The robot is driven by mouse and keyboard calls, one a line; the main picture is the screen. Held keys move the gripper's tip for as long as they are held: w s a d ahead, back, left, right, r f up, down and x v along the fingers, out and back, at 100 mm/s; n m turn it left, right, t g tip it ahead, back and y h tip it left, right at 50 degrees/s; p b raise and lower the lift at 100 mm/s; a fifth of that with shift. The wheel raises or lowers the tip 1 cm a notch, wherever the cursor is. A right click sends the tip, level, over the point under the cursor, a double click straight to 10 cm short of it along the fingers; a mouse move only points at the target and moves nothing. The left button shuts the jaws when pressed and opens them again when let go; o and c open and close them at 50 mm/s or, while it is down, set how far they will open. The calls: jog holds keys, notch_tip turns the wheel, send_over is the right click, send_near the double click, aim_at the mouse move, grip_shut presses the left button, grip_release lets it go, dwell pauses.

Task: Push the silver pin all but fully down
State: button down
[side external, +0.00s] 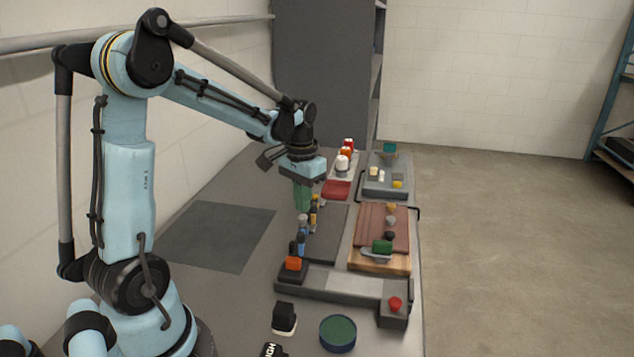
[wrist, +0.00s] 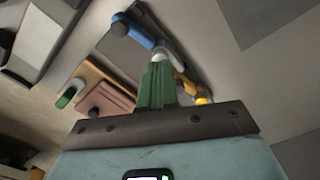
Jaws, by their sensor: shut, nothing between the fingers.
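In the wrist view the shut fingers (wrist: 157,78) stand in the middle. A pale silver-grey rounded top (wrist: 158,57) shows right at the fingertips, between a blue part and a yellow part. It may be the silver pin, but I cannot tell for sure. Whether the fingers touch it is not clear, and its lower part is hidden. In the side view the spot below the fingers is crowded and too small to make out.
A row of blue and yellow parts (side external: 302,241) stands below and in front of my gripper. A brown board (side external: 372,226) with several small knobs is to the right. A red tray (side external: 337,190) lies behind. A dark flat mat (side external: 217,237) at left is clear.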

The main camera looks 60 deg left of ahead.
aim_at(303, 216)
jog(key=shift+f, duration=1.4)
dwell(0.4)
jog(key=shift+r, duration=3.5)
jog(key=shift+d+r, duration=0.15)
jog(key=shift+d, duration=0.25)
jog(key=s+d+m+t, duration=0.1)
jog(key=s+d+t, duration=0.2)
jog(key=d, duration=0.5)
jog(key=s+d+m+t, duration=0.2)
jog(key=s+d+t, duration=0.1)
jog(key=d, duration=0.5)
jog(key=shift+r+t, duration=0.35)
jog(key=shift+t, duration=0.15)
